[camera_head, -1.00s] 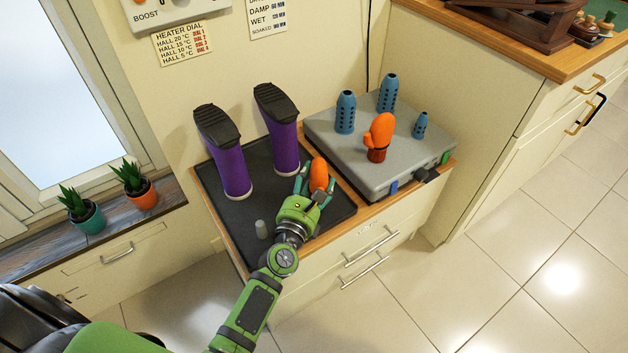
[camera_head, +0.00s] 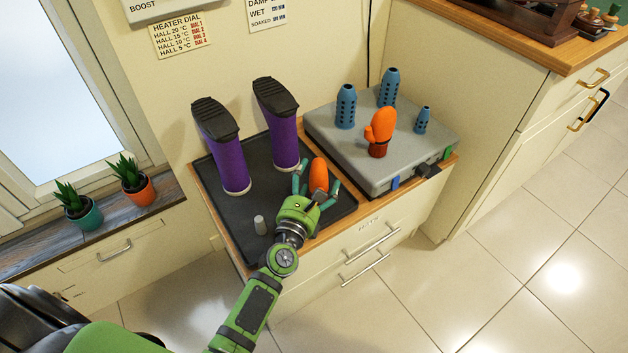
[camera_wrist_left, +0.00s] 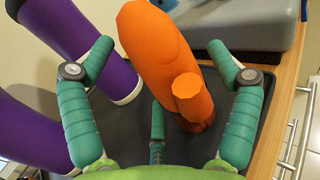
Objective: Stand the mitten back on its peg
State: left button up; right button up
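The gripper is open, with visible gaps on both sides of the mitten. A second orange mitten (camera_head: 383,127) stands upright on the grey dryer box (camera_head: 340,151). Three blue perforated pegs stand bare there: two tall (camera_head: 346,107) (camera_head: 387,88), one short (camera_head: 423,120).
Two purple boots (camera_head: 232,168) (camera_head: 284,145) stand on the tray behind and left of the gripper. A small grey cylinder (camera_head: 260,225) stands near the tray's front left. Potted plants (camera_head: 138,189) are on the left sill. The drawers' front edge is close to my gripper.

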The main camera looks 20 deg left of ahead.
pick_arm(q)
jog(key=shift+s, duration=0.2)
jog(key=s, duration=1.1)
jog(key=shift+s, duration=0.35)
